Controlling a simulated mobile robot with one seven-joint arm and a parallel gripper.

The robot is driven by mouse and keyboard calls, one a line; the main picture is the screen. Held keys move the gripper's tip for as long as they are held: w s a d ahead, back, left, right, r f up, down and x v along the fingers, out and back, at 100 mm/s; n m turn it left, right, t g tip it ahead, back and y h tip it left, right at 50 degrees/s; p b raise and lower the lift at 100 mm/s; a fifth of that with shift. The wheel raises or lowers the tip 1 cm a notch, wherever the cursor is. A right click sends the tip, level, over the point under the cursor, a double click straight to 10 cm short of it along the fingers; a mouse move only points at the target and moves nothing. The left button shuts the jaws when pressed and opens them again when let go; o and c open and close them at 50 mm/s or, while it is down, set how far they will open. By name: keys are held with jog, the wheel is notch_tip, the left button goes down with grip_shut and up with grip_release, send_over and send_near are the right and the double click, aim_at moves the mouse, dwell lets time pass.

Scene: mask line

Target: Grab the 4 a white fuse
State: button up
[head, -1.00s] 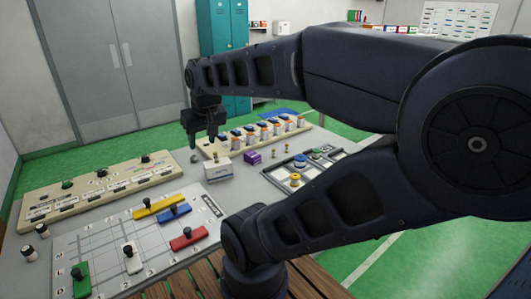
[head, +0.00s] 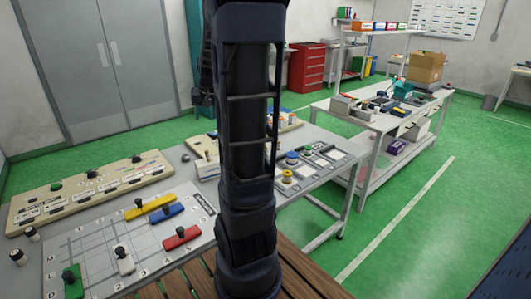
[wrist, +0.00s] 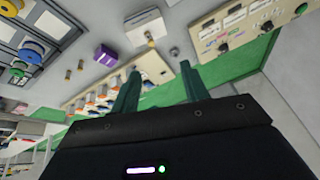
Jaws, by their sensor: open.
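A beige rack (wrist: 152,66) holds a row of small white and orange cylinders (wrist: 103,90), which look like fuses. Their ratings are too small to read, so I cannot tell which is the 4 A white one. In the head view my arm hides most of this rack; a bit of it shows right of the arm (head: 288,122). My gripper (wrist: 158,78) is open and empty in the wrist view, its two green-looking fingers apart. The fingers overlap the rack's end in the picture, with the row left of them; contact is not visible.
A white box (wrist: 145,28), a purple block (wrist: 109,57) and a small grey knob (wrist: 174,53) stand near the rack. A panel with coloured round parts (wrist: 35,48) and a long beige switch board (head: 90,190) share the bench. A second workbench (head: 385,120) stands right.

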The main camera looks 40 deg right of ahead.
jog(key=w+d+f+m+h, duration=0.1)
jog(key=w+d+f, duration=0.2)
jog(key=d+f, duration=0.45)
jog(key=w+d+f+m, duration=0.2)
jog(key=w+d+f, duration=0.15)
jog(key=d, duration=0.65)
jog(key=w+d+f+m+h, duration=0.1)
jog(key=w+d+f, duration=0.2)
jog(key=d+f, duration=0.45)
jog(key=s+d+f+g+h, duration=0.1)
jog(key=d+f+g, duration=0.1)
jog(key=d+f, duration=0.7)
jog(key=shift+m+t, duration=0.3)
jog(key=shift+m, duration=0.1)
jog(key=shift+w+d+f, duration=0.4)
jog(key=shift+d+f, duration=0.35)
jog(key=shift+f, duration=0.6)
jog(key=shift+w+d+f, duration=0.4)
jog(key=shift+d+f, duration=0.35)
jog(key=shift+f, duration=0.6)
jog(key=shift+w+d+f, duration=0.4)
jog(key=shift+d+f, duration=0.35)
jog(key=shift+f, duration=0.6)
grip_shut()
